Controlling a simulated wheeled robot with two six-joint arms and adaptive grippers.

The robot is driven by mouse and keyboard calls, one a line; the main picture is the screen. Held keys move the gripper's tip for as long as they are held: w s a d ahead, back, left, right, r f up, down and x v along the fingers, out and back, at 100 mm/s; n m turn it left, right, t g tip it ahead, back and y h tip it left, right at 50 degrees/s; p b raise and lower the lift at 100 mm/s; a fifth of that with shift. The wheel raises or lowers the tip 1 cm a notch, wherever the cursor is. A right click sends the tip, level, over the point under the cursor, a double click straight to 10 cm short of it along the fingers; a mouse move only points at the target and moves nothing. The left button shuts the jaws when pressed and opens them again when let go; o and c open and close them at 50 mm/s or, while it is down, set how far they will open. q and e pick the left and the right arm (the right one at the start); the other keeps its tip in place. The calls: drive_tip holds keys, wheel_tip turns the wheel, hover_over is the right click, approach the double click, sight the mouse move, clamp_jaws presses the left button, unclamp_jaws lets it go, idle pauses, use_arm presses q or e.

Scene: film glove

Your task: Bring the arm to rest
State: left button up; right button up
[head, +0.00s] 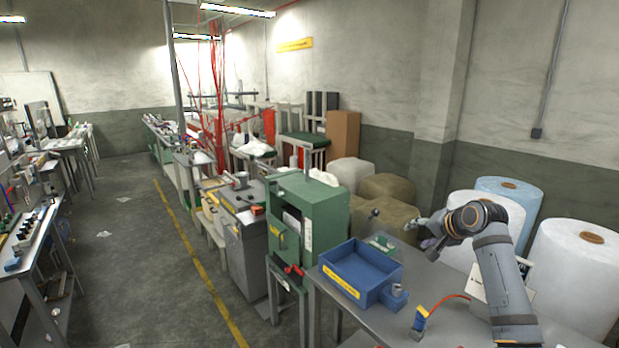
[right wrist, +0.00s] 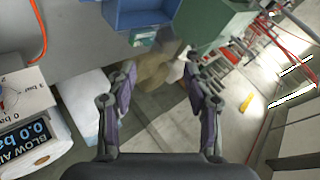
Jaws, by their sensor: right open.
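My right arm comes in from the lower right in the head view, above the grey table (head: 450,290). My right gripper (head: 428,235) is at the end of that arm, small and partly hidden by its own links. In the right wrist view the right gripper (right wrist: 162,88) has its two fingers wide apart with nothing between them. It is above the table near its back edge, to the right of the blue tray (head: 362,272). My left gripper does not show in either view.
A green cabinet (head: 318,222) stands left of the tray. A blue-and-yellow tool (head: 419,322) with an orange hose lies on the table. Large white rolls (head: 578,270) stand right of the table.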

drive_tip(key=s+a+f+n+g+h, duration=0.1)
drive_tip(key=s+a+f+n+g, duration=0.15)
drive_tip(key=s+f, duration=0.65)
drive_tip(key=s+a+f+n+g+h, duration=0.1)
drive_tip(key=s+a+f+n, duration=0.15)
drive_tip(key=s+f, duration=0.6)
drive_tip(key=s+a+f+n+g+h, duration=0.15)
drive_tip(key=s+f, duration=0.25)
drive_tip(key=s, duration=0.7)
drive_tip(key=s+f+n+g, duration=0.15)
drive_tip(key=s+f, duration=0.35)
drive_tip(key=s, duration=0.6)
drive_tip(key=s+d+f+b, duration=0.1)
drive_tip(key=s+f, duration=0.1)
drive_tip(key=f, duration=1.3)
drive_tip(key=s+d+f+b, duration=0.1)
drive_tip(key=s+d+f, duration=0.1)
drive_tip(key=f, duration=1.2)
use_arm(q)
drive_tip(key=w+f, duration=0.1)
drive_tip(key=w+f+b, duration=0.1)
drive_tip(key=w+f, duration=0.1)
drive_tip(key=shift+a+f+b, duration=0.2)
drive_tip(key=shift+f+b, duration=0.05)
drive_tip(key=shift+b, duration=0.05)
use_arm(e)
drive_tip(key=s+f+g, duration=0.2)
drive_tip(key=s+f, duration=1.5)
drive_tip(key=shift+s+d, duration=0.3)
drive_tip(key=shift+d, duration=0.05)
